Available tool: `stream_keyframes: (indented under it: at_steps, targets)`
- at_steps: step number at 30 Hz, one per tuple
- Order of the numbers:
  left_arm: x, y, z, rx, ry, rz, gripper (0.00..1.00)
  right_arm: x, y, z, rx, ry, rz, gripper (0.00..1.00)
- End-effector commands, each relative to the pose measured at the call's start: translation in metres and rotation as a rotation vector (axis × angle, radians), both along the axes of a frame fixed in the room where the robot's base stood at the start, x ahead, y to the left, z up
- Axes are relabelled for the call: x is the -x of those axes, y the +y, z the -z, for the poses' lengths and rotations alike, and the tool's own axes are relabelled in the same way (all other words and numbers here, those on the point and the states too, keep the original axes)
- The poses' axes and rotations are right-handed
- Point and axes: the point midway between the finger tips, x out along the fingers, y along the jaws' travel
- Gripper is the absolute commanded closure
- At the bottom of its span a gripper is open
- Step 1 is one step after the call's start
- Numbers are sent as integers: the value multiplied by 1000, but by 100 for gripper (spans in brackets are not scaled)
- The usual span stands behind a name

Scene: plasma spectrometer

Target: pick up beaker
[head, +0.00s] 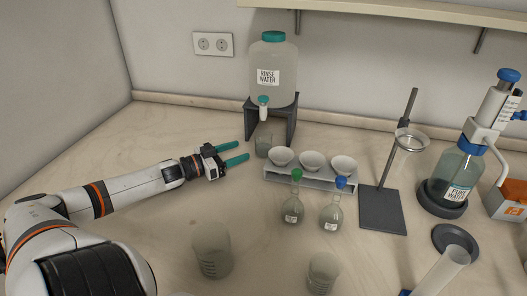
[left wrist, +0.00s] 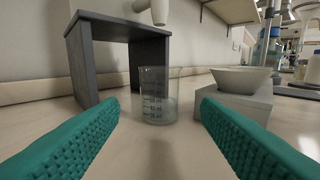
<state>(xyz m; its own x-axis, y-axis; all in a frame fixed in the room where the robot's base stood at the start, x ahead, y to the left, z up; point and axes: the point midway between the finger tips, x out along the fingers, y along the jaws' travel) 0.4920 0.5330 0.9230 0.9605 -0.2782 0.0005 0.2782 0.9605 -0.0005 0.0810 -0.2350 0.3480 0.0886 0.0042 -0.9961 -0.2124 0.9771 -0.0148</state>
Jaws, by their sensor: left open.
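A small clear beaker (head: 263,146) stands upright on the bench, below the tap of the rinse water container. In the left wrist view the beaker (left wrist: 158,96) stands straight ahead, between and beyond the two green fingers, with dark graduation marks on its wall. My left gripper (head: 233,155) is open and empty, low over the bench just left of the beaker and apart from it. It also shows in the left wrist view (left wrist: 160,130). Two larger beakers stand near the front, one at the left (head: 211,254) and one further right (head: 323,273). My right gripper is not in view.
The rinse water container (head: 272,75) sits on a dark stand (head: 290,121). The bench left of the stand is clear.

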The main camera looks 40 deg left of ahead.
Motion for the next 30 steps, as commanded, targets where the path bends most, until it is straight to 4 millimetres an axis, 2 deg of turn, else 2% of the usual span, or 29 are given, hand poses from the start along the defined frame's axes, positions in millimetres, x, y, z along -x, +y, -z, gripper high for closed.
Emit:
stream_keyframes:
  at_steps: [6, 20, 30]
  targets:
    - [-28, -8, -1, -1, -6, 1, 42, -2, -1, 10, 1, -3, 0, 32]
    - [-51, -15, -1, 0, -2, 0, 42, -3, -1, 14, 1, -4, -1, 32]
    - [-84, -24, -1, 0, -4, -1, 42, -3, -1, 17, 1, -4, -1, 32]
